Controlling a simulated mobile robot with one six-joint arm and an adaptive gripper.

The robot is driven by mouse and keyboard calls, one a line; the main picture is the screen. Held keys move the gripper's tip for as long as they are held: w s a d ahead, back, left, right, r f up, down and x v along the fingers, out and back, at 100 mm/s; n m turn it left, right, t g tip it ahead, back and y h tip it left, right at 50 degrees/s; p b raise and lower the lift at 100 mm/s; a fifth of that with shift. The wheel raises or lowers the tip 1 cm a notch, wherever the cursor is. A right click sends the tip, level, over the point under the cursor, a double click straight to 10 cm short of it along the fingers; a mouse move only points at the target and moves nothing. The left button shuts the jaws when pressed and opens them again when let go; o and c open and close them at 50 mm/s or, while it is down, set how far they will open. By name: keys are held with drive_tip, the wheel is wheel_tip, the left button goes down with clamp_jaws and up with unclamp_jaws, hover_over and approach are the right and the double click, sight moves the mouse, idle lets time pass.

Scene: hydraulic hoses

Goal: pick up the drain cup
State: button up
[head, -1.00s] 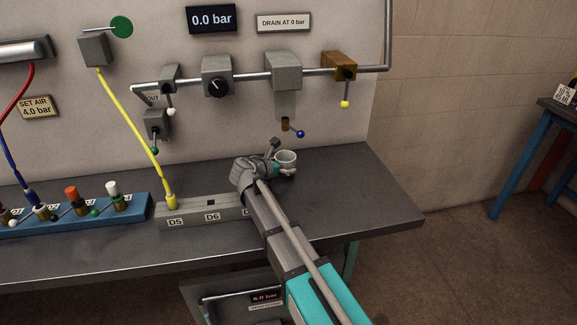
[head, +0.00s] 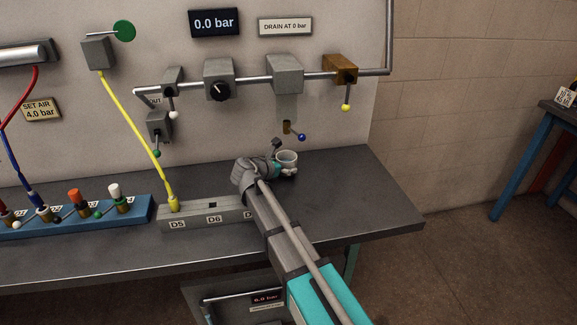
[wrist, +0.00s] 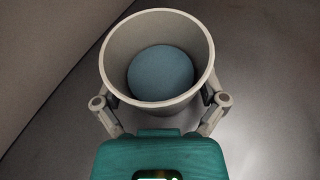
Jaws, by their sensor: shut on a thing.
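The drain cup (head: 287,157) is a small light-grey round cup on the bench, below the blue-knobbed drain valve (head: 289,130). In the wrist view the cup (wrist: 112,55) is upright, and a blue-grey round surface (wrist: 161,73) shows inside it. My gripper (wrist: 160,108) is shut on the cup, one finger on each side near its lower part. The fingertips are partly hidden by the cup. In the head view my gripper (head: 283,171) is at the cup's near side. I cannot tell whether the cup's base touches the bench.
The grey bench (head: 350,190) is clear to the right of the cup. A grey block (head: 205,214) labelled D5 and D6 holds a yellow hose (head: 142,140) at left. A pipe with valves (head: 250,78) runs along the panel behind. A blue rack (head: 90,217) stands farther left.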

drive_tip(key=shift+r+p, duration=0.7)
drive_tip(key=shift+r, duration=0.2)
drive_tip(key=s+a+r+p, duration=0.1)
drive_tip(key=s+r+p, duration=0.9)
drive_tip(key=s, duration=0.4)
drive_tip(key=shift+a+r, duration=0.15)
drive_tip(key=shift+a, duration=0.05)
